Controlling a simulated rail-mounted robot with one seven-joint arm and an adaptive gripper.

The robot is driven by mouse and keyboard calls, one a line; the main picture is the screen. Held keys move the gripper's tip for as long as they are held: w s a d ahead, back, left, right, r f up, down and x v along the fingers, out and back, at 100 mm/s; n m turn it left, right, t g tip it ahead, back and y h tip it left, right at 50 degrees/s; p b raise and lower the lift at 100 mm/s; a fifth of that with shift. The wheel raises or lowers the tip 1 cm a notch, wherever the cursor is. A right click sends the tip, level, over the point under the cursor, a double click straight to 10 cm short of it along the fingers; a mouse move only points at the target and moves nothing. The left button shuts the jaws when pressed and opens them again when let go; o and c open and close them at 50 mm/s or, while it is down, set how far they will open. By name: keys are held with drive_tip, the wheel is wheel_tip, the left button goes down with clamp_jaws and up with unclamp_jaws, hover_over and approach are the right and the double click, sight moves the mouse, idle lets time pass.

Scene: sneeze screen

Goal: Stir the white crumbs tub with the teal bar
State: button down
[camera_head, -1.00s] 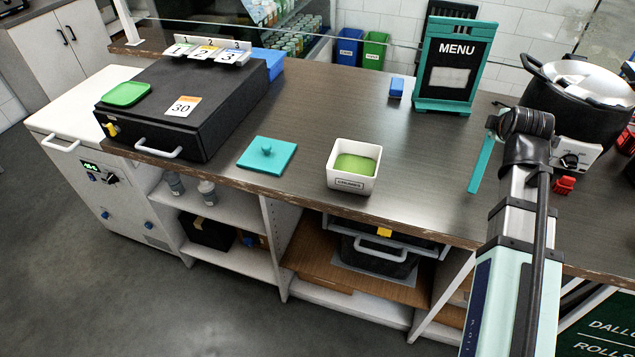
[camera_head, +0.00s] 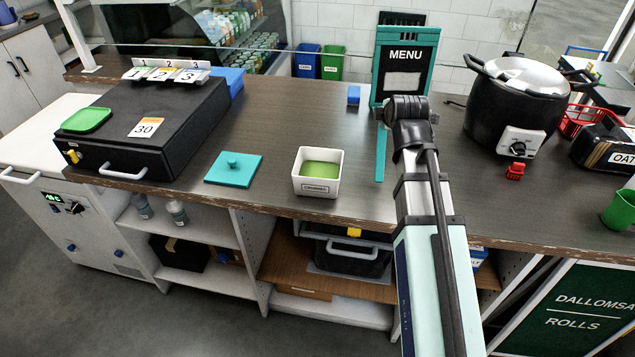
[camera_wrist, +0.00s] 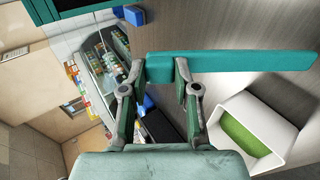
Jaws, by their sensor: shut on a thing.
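The white crumbs tub (camera_head: 317,187) stands upright and open on the dark counter, with green contents (camera_head: 321,169) inside. It also shows at the lower right of the wrist view (camera_wrist: 279,137). The teal bar (camera_head: 381,152) hangs to the right of the tub, apart from it. In the wrist view the teal bar (camera_wrist: 235,65) runs from the fingertips toward the right, past the tub's far side. My gripper (camera_wrist: 160,68) is shut on the bar's end. In the head view my arm hides the gripper.
A menu stand (camera_head: 405,61) and a small blue block (camera_head: 353,95) are behind. A black cooker (camera_head: 515,105) is at the right, a black box (camera_head: 150,125) at the left. The counter behind the tub is clear.

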drive_tip(key=shift+f+b, duration=0.45)
drive_tip(key=shift+f, duration=0.4)
idle(0.8)
